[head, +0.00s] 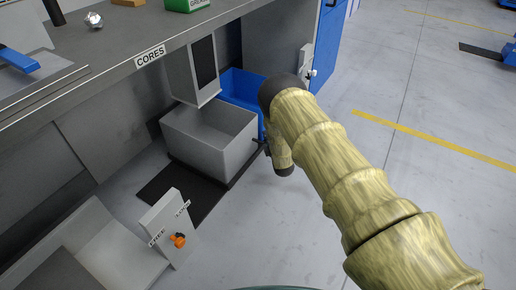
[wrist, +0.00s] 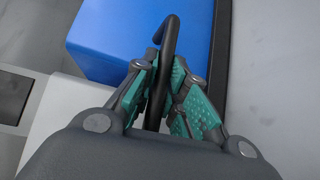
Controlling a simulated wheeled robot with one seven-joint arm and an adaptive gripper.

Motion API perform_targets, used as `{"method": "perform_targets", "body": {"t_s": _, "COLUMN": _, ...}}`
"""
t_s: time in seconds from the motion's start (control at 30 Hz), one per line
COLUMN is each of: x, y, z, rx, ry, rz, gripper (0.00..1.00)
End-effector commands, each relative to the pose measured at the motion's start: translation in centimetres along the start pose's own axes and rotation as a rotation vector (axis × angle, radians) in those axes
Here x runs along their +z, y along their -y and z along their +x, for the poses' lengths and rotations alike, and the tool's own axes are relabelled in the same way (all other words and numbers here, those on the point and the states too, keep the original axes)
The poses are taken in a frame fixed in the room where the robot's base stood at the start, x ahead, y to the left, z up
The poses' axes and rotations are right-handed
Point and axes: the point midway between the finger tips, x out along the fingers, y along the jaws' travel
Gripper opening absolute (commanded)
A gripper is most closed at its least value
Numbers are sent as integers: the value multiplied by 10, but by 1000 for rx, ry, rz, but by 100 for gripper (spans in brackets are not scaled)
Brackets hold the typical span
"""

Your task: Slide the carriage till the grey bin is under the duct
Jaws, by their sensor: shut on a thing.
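The grey bin (head: 208,150) stands on the dark carriage (head: 160,185) below the bench. The blue bin (head: 243,88) is directly behind it. The duct (head: 190,75) hangs from the bench; its lower end overlaps the grey bin's rear rim in the head view, and I cannot tell how well they line up. In the wrist view, my gripper (wrist: 163,85) is shut around a black hooked bar (wrist: 169,38), with green pads on either side. The blue bin (wrist: 110,40) lies beyond it. In the head view my arm hides most of the gripper.
The bench top with the CORES label (head: 150,56) is above. A grey post with an orange knob (head: 178,240) stands at the front of the carriage track. A blue door (head: 327,45) is at the back. Open floor (head: 400,90) with a yellow line lies to the right.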

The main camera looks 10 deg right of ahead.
Motion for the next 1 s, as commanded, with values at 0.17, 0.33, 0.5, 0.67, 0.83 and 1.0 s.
{"method": "perform_targets", "body": {"t_s": 0.17, "x": 26, "y": 2, "z": 27, "rx": 3, "ry": 1, "rz": -1, "gripper": 0}}
{"method": "perform_targets", "body": {"t_s": 0.33, "x": 41, "y": 1, "z": 44, "rx": 2, "ry": -1, "rz": -1, "gripper": 0}}
{"method": "perform_targets", "body": {"t_s": 0.5, "x": 50, "y": 1, "z": 52, "rx": 1, "ry": -1, "rz": 0, "gripper": 0}}
{"method": "perform_targets", "body": {"t_s": 0.67, "x": 54, "y": 0, "z": 55, "rx": 1, "ry": 0, "rz": 0, "gripper": 0}}
{"method": "perform_targets", "body": {"t_s": 0.83, "x": 55, "y": -1, "z": 56, "rx": 1, "ry": 1, "rz": 0, "gripper": 0}}
{"method": "perform_targets", "body": {"t_s": 1.0, "x": 56, "y": -1, "z": 56, "rx": 2, "ry": 2, "rz": 0, "gripper": 21}}
